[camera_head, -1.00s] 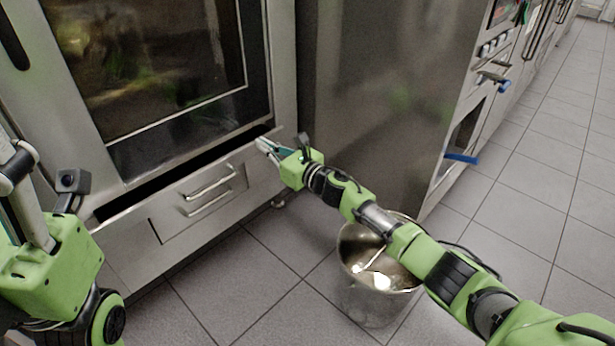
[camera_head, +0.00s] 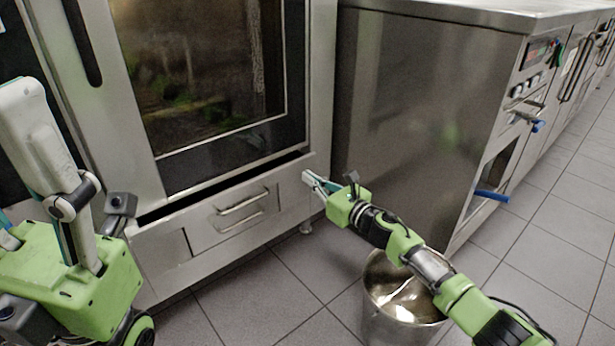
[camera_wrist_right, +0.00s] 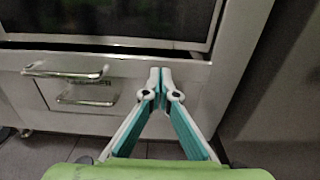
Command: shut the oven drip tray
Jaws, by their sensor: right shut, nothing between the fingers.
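The oven drip tray (camera_head: 287,189) is a steel drawer front with a bar handle (camera_head: 241,203), low under the oven door. A dark gap shows above its top edge, so it stands partly pulled out. My right gripper (camera_head: 307,178) is at the right end of the tray front, fingers together and empty. In the right wrist view the shut fingertips (camera_wrist_right: 161,72) overlap the tray front (camera_wrist_right: 205,100), right of the handle (camera_wrist_right: 65,72); whether they touch it is unclear.
The oven (camera_head: 150,175) with its dark glass door stands above the tray. A steel cabinet (camera_head: 425,125) stands to the right. A metal pot (camera_head: 385,318) stands on the tiled floor under my right arm. Floor in front of the tray is clear.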

